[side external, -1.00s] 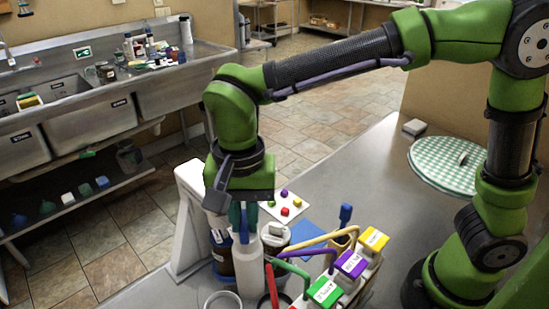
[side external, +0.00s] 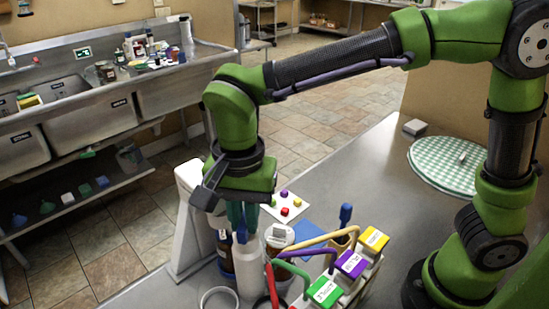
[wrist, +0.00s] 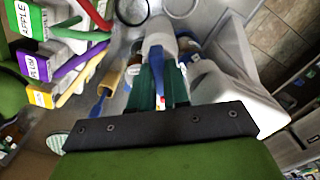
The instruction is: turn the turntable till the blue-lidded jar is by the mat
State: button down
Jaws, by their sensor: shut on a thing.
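The bottle (wrist: 158,30) is upright and also shows between the fingers in the wrist view. A dark brown bottle (side external: 225,250) with a white label stands just left of it. A pale-topped jar (side external: 279,236) stands just to its right. A flat blue mat (side external: 312,232) lies right of this cluster. I cannot make out the turntable, which the bottles and gripper hide. I cannot pick out a blue-lidded jar with certainty.
Cartons with green (side external: 324,292), purple (side external: 351,264) and yellow (side external: 374,240) tops and curved coloured handles stand close on the right. A white stand (side external: 190,225) is close on the left. A ring (side external: 220,299) lies in front. The counter toward the checked round cloth (side external: 445,165) is open.

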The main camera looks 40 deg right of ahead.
jog(key=shift+m, duration=2.2)
jog(key=shift+r+m, duration=0.1)
jog(key=shift+m, duration=5.7)
jog(key=c, duration=1.1)
grip_release()
notch_tip(320, 180, up, 17)
